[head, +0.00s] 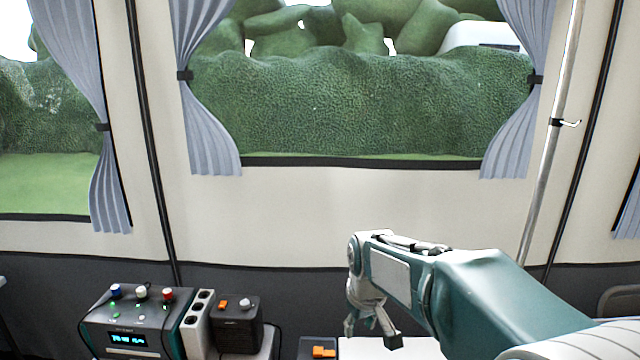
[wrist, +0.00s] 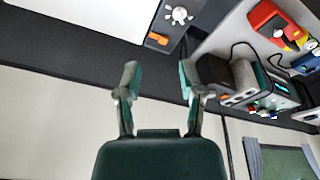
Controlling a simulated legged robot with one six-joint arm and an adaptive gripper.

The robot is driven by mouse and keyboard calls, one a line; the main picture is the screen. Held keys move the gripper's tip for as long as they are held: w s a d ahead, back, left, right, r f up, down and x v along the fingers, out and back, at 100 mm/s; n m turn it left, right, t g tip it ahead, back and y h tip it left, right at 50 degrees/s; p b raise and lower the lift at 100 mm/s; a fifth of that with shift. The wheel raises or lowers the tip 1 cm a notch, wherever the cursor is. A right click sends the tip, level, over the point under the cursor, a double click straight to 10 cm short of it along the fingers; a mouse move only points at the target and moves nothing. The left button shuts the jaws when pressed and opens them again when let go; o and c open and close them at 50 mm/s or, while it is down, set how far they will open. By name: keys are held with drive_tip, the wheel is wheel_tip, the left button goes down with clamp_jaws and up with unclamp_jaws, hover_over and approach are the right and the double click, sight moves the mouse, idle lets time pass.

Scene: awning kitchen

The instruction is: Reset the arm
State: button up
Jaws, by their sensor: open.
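My arm (head: 480,290) reaches in from the lower right in the head view, teal and white. My gripper (head: 372,325) hangs from its end, pointing down, above a white surface at the bottom edge. In the wrist view my gripper (wrist: 158,80) has its two fingers spread apart with nothing between them. The gripper touches nothing that I can see.
A dark control box (head: 132,322) with coloured knobs, a socket strip (head: 197,322) and a small black box (head: 238,322) stand at lower left. A red and yellow device (wrist: 275,25) shows in the wrist view. A curtained window (head: 360,110) is behind. Air left of my gripper is free.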

drive_tip(key=s+d+r+m+t, duration=0.1)
drive_tip(key=s+d, duration=0.1)
drive_tip(key=s, duration=0.5)
drive_tip(key=s+d+r+m+t, duration=0.1)
drive_tip(key=s+d+r+m, duration=0.1)
drive_tip(key=s, duration=0.6)
drive_tip(key=s+d+r+m+t, duration=0.1)
drive_tip(key=s+d+m, duration=0.1)
drive_tip(key=s, duration=0.6)
drive_tip(key=shift+s+d+r, duration=0.25)
drive_tip(key=shift+d+r, duration=0.05)
drive_tip(key=shift+d, duration=0.55)
